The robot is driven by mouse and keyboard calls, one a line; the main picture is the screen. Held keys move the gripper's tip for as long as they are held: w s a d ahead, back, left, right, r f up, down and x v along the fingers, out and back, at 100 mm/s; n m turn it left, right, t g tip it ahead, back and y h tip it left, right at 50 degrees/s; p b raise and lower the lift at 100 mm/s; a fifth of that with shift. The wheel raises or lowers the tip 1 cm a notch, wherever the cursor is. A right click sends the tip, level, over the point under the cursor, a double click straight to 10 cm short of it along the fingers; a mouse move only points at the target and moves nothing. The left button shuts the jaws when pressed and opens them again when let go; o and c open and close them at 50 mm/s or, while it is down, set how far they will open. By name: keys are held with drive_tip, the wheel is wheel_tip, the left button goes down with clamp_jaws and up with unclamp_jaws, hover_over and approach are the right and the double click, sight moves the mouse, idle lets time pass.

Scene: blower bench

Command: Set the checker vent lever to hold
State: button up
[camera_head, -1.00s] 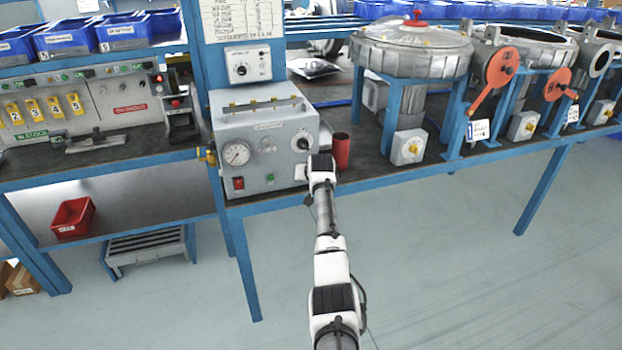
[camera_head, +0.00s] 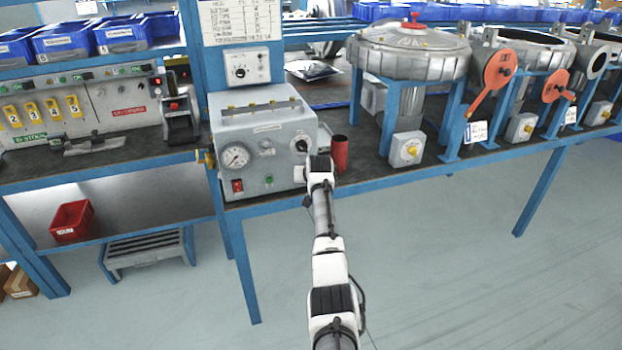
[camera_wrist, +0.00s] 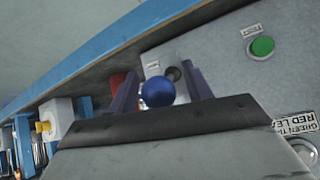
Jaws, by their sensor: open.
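The checker (camera_head: 262,160) is a grey box on the bench with a round gauge and a dark knob on its front. In the wrist view, a blue ball knob (camera_wrist: 158,92), seemingly the end of the vent lever, stands out from the grey panel (camera_wrist: 214,62). A dark round pivot shows just behind it. My gripper (camera_wrist: 161,72) is open, with one finger on each side of the blue ball. I cannot tell whether either finger touches it. In the head view my own arm hides the lever and the gripper tips. The lever's position marks are not readable.
A green button (camera_wrist: 262,46) labelled TEST is on the same panel. A red cylinder (camera_head: 340,153) stands right beside the checker. A blower with a yellow-knobbed box (camera_head: 406,149) is further right. The blue bench edge (camera_head: 440,170) runs below; open floor lies in front.

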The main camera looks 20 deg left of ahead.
drive_tip(key=b+v, duration=0.2)
drive_tip(key=v, duration=1.1)
drive_tip(key=shift+r+b, duration=0.3)
drive_tip(key=shift+b, duration=0.05)
drive_tip(key=shift+s, duration=0.15)
